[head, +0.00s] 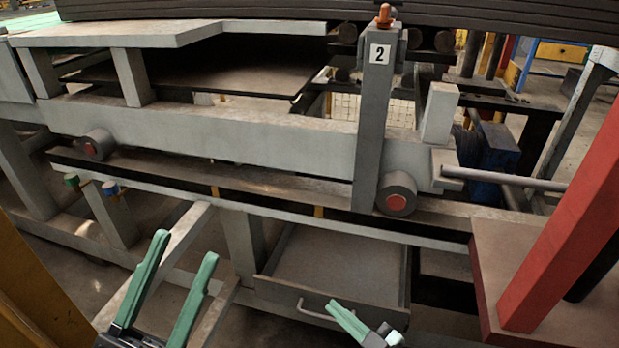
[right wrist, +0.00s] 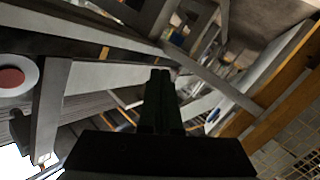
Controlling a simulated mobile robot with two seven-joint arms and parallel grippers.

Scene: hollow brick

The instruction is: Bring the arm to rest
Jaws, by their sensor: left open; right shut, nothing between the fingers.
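My left gripper (head: 172,285) is at the lower left of the head view, its two green fingers spread apart with nothing between them. My right gripper (head: 350,322) is at the bottom middle of the head view, in front of the drawer. Its fingers are together and empty. In the right wrist view the right gripper (right wrist: 160,80) shows as two dark fingers side by side, with nothing held. Neither gripper visibly touches the machine.
A grey machine frame (head: 250,138) spans the view. An open drawer (head: 325,268) with a handle sits low in the middle. A post with a "2" label (head: 380,53) stands right of centre. A red post (head: 575,215) rises from a reddish block (head: 490,280) at right.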

